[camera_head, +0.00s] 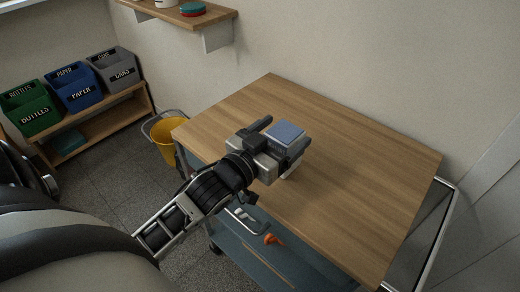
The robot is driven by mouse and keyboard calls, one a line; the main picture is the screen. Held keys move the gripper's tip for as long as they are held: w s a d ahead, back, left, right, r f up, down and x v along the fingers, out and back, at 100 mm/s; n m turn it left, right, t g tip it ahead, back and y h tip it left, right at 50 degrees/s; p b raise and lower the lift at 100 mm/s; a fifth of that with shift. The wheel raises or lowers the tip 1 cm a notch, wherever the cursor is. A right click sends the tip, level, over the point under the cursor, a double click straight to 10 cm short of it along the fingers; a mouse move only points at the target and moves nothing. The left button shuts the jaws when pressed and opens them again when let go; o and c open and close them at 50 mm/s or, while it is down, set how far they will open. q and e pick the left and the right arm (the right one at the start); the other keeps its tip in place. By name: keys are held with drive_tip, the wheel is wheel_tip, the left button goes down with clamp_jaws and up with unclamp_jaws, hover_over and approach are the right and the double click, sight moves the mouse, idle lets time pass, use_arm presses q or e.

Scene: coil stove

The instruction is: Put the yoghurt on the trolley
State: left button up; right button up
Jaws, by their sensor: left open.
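The yoghurt (288,131) shows as a square blue lid, with a bit of white below it, at the near left part of the trolley's wooden top (345,170). My left gripper (281,138) reaches in from the lower left over the trolley's near edge. Its jaws are open, with one finger on either side of the yoghurt. The gripper hides most of the cup, and I cannot tell whether the fingers touch it. The cup looks upright and at the tabletop, but its base is hidden. My right gripper is not in view.
The rest of the wooden top is bare. An orange object (272,239) lies on the blue lower shelf (245,250). Green (30,108), blue (73,87) and grey (113,68) bins sit on a rack. A wall shelf (215,18) is above.

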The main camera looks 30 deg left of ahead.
sight(291, 128)
use_arm(q)
drive_tip(key=s+a+b, duration=0.1)
drive_tip(key=s, duration=0.8)
drive_tip(key=shift+a, duration=0.15)
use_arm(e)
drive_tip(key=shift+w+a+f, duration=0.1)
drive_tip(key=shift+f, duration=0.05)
use_arm(q)
drive_tip(key=shift+w, duration=0.1)
drive_tip(key=w, duration=0.4)
drive_tip(key=w+d+p, duration=0.1)
drive_tip(key=w, duration=0.7)
drive_tip(key=shift+d+r+p, duration=0.15)
drive_tip(key=shift+d+p, duration=0.15)
drive_tip(key=shift+d, duration=0.1)
drive_tip(key=shift+r+p, duration=0.75)
drive_tip(key=shift+p, duration=0.15)
drive_tip(key=shift+s+r+p, duration=0.1)
drive_tip(key=shift+r+p, duration=0.4)
drive_tip(key=shift+p, duration=0.15)
drive_tip(key=shift+r, duration=0.1)
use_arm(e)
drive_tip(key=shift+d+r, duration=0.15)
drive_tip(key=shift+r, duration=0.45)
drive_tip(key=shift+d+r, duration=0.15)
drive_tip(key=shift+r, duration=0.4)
